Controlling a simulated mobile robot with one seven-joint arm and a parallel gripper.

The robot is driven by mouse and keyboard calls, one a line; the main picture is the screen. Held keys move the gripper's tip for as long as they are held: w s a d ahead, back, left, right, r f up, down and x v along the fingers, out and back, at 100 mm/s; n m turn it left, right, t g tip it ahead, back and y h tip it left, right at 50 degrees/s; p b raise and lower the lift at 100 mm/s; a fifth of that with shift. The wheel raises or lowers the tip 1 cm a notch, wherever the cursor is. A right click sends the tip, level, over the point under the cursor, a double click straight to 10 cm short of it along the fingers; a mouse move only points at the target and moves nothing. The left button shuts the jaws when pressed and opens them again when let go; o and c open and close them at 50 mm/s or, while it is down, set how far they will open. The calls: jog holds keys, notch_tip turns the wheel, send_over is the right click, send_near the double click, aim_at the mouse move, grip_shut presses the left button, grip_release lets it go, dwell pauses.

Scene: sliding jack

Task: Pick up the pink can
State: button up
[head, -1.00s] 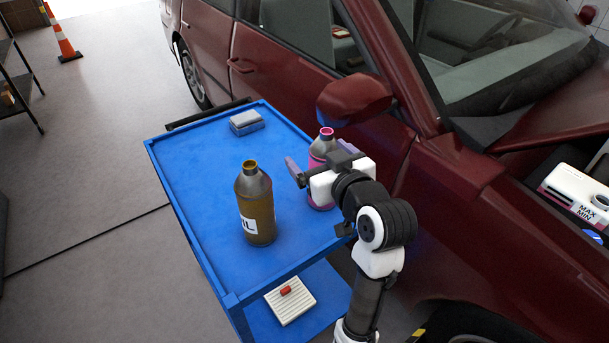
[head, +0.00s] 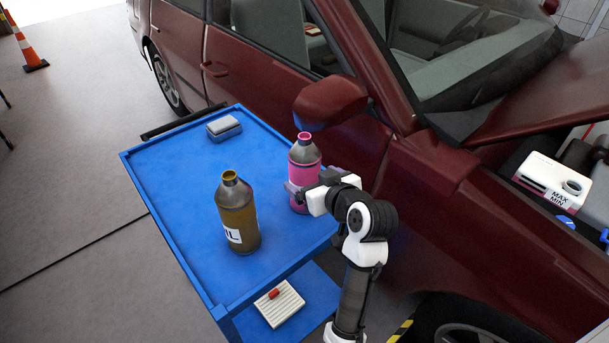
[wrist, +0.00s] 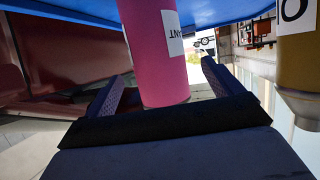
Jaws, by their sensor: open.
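The pink can (head: 306,160), a bottle-shaped can with a grey shoulder and open pink neck, stands upright on the blue cart top (head: 185,262). It stands near the cart's edge beside the car. My gripper (head: 300,192) is open at the can's lower side in the head view. In the wrist view the pink can (wrist: 155,50) appears between the two spread fingers (wrist: 162,92), with part of a white label at its right. The head view does not show whether the fingers touch it.
A brown-gold oil bottle (head: 238,212) stands left of my gripper on the cart. A grey-and-blue block (head: 224,128) lies at the far end. A ribbed white piece (head: 280,303) lies on the lower shelf. The red car (head: 330,102), with its mirror, is close behind the can.

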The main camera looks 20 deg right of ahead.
jog(key=p+x, duration=0.1)
jog(key=x, duration=0.4)
jog(key=shift+w+p, duration=0.1)
jog(key=shift+p, duration=0.3)
jog(key=shift+r, duration=0.15)
jog(key=c, duration=1.6)
